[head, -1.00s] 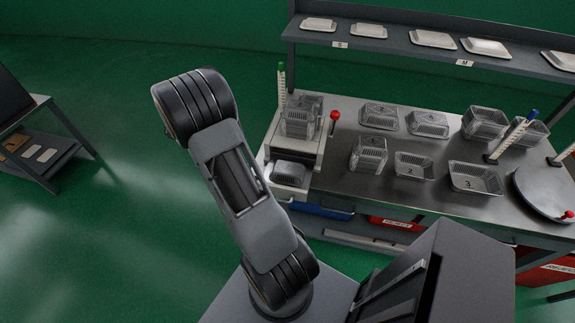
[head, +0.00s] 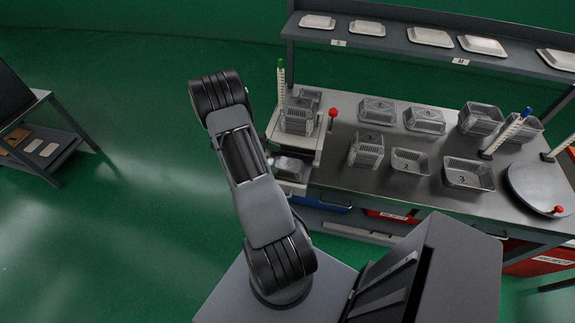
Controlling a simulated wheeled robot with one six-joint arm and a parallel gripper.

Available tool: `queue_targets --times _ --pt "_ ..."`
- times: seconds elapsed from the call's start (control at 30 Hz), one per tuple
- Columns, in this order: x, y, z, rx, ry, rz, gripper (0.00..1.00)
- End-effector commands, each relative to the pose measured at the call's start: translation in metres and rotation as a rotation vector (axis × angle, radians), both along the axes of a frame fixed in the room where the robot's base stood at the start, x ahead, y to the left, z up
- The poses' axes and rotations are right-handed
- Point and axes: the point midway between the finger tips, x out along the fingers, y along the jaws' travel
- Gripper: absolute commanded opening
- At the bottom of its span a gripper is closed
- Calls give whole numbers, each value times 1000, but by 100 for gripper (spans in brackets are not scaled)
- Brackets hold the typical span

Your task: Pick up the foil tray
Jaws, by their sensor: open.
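Several foil trays stand on the steel bench. More stacks stand at the back right (head: 481,119) and in the white fixture at the left (head: 298,115). I cannot tell which tray the task means. My arm rises left of the bench, and its gripper is not in view.
A grey shelf (head: 400,41) with white lids runs above the bench's back. Posts with coloured tips stand at the left (head: 281,85) and right (head: 505,134). A round plate (head: 540,188) is at the right end. Green floor is open to the left.

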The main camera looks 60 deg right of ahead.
Motion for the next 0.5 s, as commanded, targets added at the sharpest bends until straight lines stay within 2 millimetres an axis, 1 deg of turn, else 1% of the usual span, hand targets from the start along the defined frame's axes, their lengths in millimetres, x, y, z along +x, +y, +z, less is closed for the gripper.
queue_targets --times 0.13,0.3,0.5 --pt "-12 -7 -4 3 4 -1 100" --pt "-30 -17 -16 3 3 -3 100" --pt "-40 -22 -24 2 1 -1 100"
